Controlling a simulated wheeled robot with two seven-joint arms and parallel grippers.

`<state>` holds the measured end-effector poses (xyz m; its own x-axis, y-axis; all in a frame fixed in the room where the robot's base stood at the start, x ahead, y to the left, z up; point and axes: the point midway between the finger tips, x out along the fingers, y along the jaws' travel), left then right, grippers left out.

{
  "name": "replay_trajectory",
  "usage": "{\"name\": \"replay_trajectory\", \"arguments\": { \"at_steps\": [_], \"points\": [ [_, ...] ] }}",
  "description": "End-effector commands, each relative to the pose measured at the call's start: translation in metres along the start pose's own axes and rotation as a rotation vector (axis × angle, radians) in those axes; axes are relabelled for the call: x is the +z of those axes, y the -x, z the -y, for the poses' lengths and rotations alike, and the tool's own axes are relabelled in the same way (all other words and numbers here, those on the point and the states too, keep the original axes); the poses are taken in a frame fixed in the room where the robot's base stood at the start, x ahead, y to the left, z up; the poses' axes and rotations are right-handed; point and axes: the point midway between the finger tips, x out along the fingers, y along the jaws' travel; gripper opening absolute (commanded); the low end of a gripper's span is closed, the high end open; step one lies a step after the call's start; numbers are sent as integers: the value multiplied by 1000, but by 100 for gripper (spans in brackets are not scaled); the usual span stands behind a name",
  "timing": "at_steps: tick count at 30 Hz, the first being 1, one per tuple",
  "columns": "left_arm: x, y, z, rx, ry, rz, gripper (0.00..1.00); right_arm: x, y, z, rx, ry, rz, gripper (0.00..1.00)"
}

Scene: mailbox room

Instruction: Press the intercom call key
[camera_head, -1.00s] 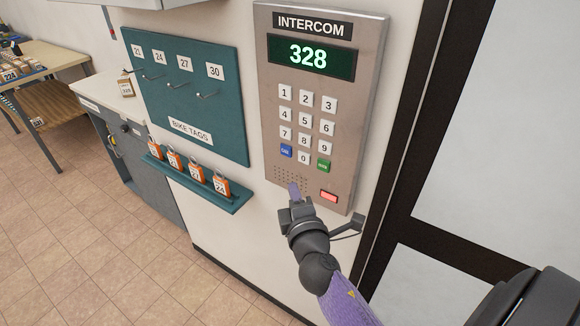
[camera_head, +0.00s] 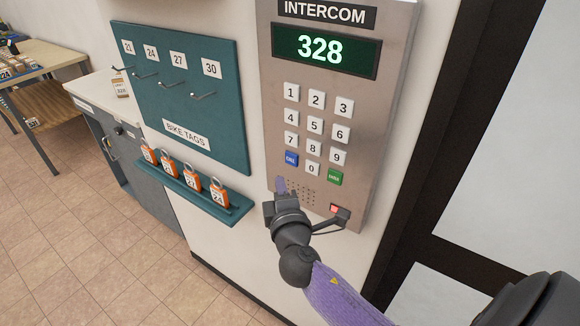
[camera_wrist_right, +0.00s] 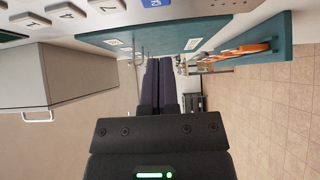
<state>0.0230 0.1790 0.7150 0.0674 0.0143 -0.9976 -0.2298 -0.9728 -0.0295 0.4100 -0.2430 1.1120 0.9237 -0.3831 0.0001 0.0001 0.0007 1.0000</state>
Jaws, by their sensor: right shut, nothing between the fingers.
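The intercom panel (camera_head: 262,60) is a grey metal plate on the wall, with a display that reads 328. Its white number keys sit above a blue key (camera_head: 291,158) at lower left and a green key (camera_head: 335,177) at lower right; their small labels are hard to read. My right gripper (camera_head: 281,186) is shut and empty, its purple fingertips just below the blue key and left of the speaker holes. Whether it touches the panel I cannot tell. In the right wrist view its fingers (camera_wrist_right: 159,82) are together, and the blue key (camera_wrist_right: 152,3) shows at the top edge. My left gripper is out of view.
A teal bike-tag board (camera_head: 222,120) with hooks is left of the panel. A teal shelf (camera_head: 232,215) below it holds several orange tags. A dark door frame (camera_head: 455,130) stands right.

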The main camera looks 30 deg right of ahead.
Motion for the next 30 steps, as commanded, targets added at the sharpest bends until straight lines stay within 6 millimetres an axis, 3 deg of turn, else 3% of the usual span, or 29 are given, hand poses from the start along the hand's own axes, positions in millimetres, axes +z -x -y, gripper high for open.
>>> {"name": "replay_trajectory", "arguments": {
  "at_steps": [3,9,23,30],
  "points": [
    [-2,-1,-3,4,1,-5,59,0,-26,0,2,0,1,0],
    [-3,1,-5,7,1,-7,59,22,-46,0,1,2,1,0],
    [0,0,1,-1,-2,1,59,29,-52,1,0,-1,0,0],
    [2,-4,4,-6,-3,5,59,42,-66,1,1,2,2,0]
  ]
}}
